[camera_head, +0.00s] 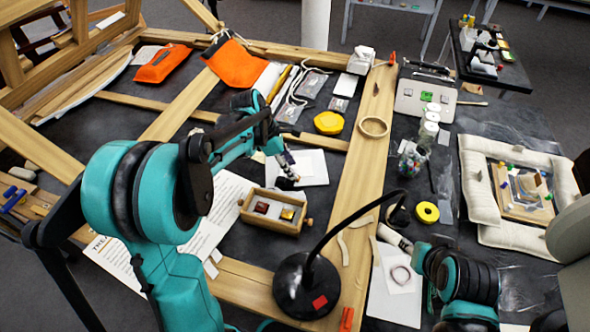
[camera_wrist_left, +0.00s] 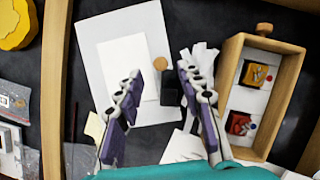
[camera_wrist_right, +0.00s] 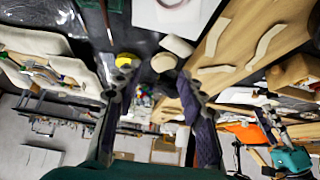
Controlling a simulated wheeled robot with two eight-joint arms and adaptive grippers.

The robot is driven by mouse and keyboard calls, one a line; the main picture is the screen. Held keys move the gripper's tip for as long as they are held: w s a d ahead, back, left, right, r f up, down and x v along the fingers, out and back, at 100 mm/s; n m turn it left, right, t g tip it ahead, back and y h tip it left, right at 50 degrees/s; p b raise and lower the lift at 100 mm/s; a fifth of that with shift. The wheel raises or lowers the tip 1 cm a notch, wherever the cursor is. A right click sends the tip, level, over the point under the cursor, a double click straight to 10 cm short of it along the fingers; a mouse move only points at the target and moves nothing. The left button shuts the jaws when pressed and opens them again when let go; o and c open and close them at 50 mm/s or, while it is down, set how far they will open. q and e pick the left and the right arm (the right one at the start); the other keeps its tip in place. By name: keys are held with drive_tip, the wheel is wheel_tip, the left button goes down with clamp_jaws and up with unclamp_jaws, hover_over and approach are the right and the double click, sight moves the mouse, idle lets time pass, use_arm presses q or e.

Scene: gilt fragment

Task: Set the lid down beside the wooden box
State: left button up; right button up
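The wooden box (camera_head: 272,210) stands open in the middle of the head view, with small framed pieces inside. In the left wrist view the box (camera_wrist_left: 232,60) is at the right, upright, with a round knob on its end. A pale flat panel (camera_wrist_left: 125,65) lies beside it, with a round wooden knob (camera_wrist_left: 160,64) at its edge; I cannot tell whether this is the lid. My left gripper (camera_wrist_left: 158,82) is open and empty above the panel's edge, left of the box. My right gripper (camera_wrist_right: 157,75) is open, with a beige cylinder (camera_wrist_right: 177,45) beyond its fingertips.
A yellow tape roll (camera_head: 427,212) and a padded tray (camera_head: 505,230) are farther right. Orange pouches (camera_head: 232,65) lie at the back. Little clear table surrounds the box.

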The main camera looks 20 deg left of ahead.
use_arm(q)
drive_tip(key=p+v, duration=0.2)
drive_tip(key=v, duration=0.5)
drive_tip(key=s+d+r+m+t+y, duration=0.1)
drive_tip(key=s+m+t+y, duration=0.1)
drive_tip(key=s+m, duration=0.7)
drive_tip(key=s+d+m+t+y, duration=0.1)
drive_tip(key=s+m+t+y, duration=0.1)
drive_tip(key=s+m, duration=0.7)
drive_tip(key=shift+s+d+r+m+t, duration=0.35)
drive_tip(key=shift+m+t, duration=0.45)
drive_tip(key=shift+m, duration=1.3)
drive_tip(key=shift+a, duration=0.1)
